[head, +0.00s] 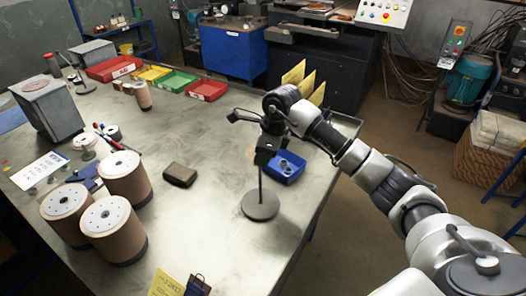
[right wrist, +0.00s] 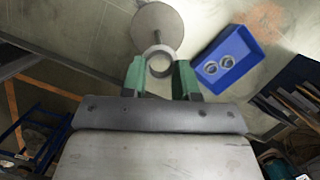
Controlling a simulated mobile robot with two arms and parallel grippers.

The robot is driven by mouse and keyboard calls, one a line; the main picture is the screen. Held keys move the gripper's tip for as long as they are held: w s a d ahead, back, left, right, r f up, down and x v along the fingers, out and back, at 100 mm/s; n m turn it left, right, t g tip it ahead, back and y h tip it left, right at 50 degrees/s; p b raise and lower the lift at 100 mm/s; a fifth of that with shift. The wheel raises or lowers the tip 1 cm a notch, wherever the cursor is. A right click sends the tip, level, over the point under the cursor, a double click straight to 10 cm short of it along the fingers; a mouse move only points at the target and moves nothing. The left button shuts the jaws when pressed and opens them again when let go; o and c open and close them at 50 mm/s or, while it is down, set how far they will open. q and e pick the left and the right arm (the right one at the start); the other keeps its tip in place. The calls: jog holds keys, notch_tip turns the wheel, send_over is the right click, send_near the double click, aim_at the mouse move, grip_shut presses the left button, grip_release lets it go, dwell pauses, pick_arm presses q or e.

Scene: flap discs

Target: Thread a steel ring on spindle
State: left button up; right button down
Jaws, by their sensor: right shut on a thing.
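The spindle is a thin upright rod on a round grey base (head: 261,206), near the table's right edge. In the right wrist view its base (right wrist: 158,18) shows at the top, with the rod running down toward the ring. My right gripper (head: 264,157) is over the spindle's top. In the right wrist view the green fingers of my right gripper (right wrist: 160,74) are shut on a steel ring (right wrist: 160,55). The ring is at the rod's upper end; I cannot tell whether the rod tip is inside it. My left gripper is not in view.
A blue tray (head: 291,177) with two more rings (right wrist: 227,62) stands close beside the spindle. A dark brown block (head: 180,174) and large brown cylinders (head: 112,222) stand to the left. Red, yellow and green bins line the back.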

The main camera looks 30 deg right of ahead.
jog(key=shift+f+b, duration=1.35)
jog(key=shift+f, duration=0.2)
dwell(0.6)
jog(key=shift+f+b, duration=2.25)
jog(key=shift+f, duration=0.6)
jog(key=c, duration=0.8)
grip_release()
jog(key=shift+r, duration=0.2)
jog(key=b+v, duration=0.1)
jog(key=v, duration=1)
jog(key=shift+f, duration=0.1)
